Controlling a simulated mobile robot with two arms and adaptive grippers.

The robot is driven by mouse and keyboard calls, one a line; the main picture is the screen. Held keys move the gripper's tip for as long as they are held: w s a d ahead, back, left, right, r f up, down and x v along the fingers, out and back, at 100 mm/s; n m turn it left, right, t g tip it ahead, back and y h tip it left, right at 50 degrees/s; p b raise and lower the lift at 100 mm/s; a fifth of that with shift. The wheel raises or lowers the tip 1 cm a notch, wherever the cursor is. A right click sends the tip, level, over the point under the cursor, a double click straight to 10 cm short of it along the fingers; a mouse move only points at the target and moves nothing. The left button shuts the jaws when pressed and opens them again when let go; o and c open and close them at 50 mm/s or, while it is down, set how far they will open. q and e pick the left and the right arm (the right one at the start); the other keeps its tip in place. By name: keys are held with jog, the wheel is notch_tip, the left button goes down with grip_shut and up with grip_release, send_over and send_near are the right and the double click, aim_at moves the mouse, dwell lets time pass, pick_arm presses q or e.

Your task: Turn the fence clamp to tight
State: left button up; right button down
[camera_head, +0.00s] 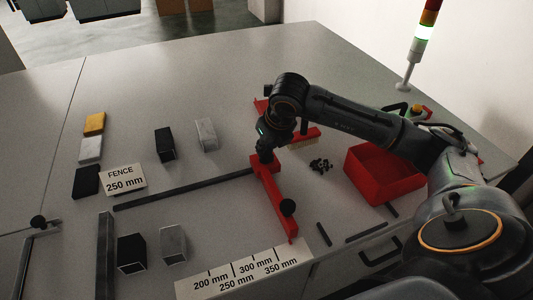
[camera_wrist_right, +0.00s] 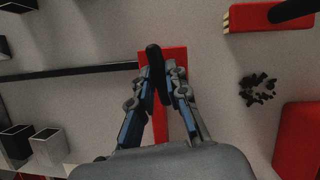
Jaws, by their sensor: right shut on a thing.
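The red fence (camera_head: 272,192) lies on the table, with its front end by the white millimetre scale (camera_head: 240,274). A black knob (camera_head: 288,207) stands on its front part. My right gripper (camera_head: 265,155) is over the fence's back end. In the right wrist view my right gripper (camera_wrist_right: 160,78) has its fingers shut around a black clamp handle (camera_wrist_right: 154,57) above the red fence (camera_wrist_right: 177,53). The handle points roughly along the fence in that view. The gripper hides the handle in the head view. My left gripper is not in view.
A sign (camera_head: 124,180) reads "FENCE 250 mm". A dark rail (camera_head: 180,190) runs left from the fence. A red bin (camera_head: 382,175) and a pile of small black parts (camera_head: 320,165) are at the right. Several blocks and tubes stand at the left. A signal tower (camera_head: 415,55) glows green.

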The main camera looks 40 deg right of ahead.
jog(key=shift+m+h+b, duration=0.4)
jog(key=shift+m+b, duration=0.3)
jog(key=shift+m, duration=0.3)
jog(key=c, duration=1.3)
grip_release()
jog(key=shift+a, duration=0.1)
jog(key=shift+r, duration=0.15)
jog(key=v, duration=1.1)
jog(key=shift+s+a+r, duration=0.1)
jog(key=shift+r, duration=0.3)
